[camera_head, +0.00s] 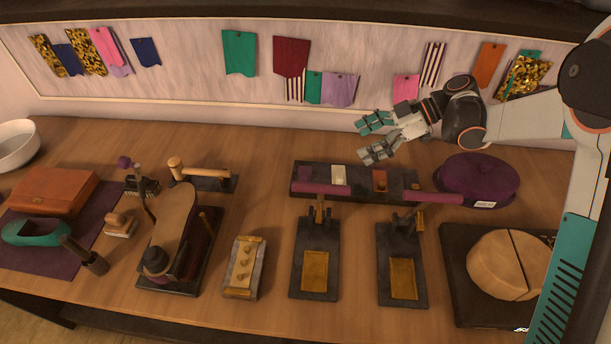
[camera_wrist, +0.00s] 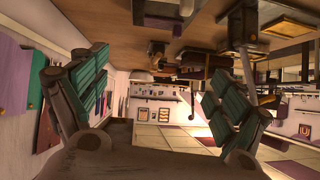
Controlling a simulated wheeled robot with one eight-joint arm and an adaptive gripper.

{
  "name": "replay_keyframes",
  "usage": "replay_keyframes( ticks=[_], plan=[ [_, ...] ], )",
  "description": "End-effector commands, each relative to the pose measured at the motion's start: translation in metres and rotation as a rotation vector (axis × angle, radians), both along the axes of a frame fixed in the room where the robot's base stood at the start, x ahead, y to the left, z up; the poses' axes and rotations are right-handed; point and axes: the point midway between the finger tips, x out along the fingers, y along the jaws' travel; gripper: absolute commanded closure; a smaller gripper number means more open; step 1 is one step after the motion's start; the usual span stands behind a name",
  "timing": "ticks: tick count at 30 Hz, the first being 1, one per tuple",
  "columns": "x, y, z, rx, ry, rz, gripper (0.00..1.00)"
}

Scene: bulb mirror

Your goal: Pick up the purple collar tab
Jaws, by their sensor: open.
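A small purple tab (camera_head: 305,175), which looks like the purple collar tab, lies at the left end of a long dark tray (camera_head: 357,192) in the middle of the table. A purple patch on the tray also shows at the top edge of the wrist view (camera_wrist: 163,9). A purple handle passes just in front of the tab in the head view. My gripper (camera_head: 371,138), with teal finger pads, is open and empty. It is above the table, up and right of the tab in the picture. Both spread fingers show in the wrist view (camera_wrist: 152,82).
A white tab (camera_head: 339,174) and an orange-brown tab (camera_head: 379,180) lie on the same tray. Two presses with purple handles (camera_head: 325,189) (camera_head: 433,197) stand in front. A purple beret (camera_head: 477,178) is to the right. Fabric swatches (camera_head: 291,57) hang on the wall behind.

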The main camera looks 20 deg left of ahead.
Motion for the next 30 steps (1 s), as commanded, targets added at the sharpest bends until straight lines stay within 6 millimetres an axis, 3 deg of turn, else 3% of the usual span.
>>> replay_keyframes(
  ticks=[4,11,24,30],
  plan=[
    [0.002,0.013,-0.022,0.08,-0.033,0.099,0.1],
    [0.0,0.023,-0.036,0.137,-0.056,0.161,0.1],
    [-0.03,0.078,-0.072,0.138,-0.057,0.163,0.1],
    [-0.035,0.087,-0.076,0.137,-0.056,0.161,0.1]
  ],
)
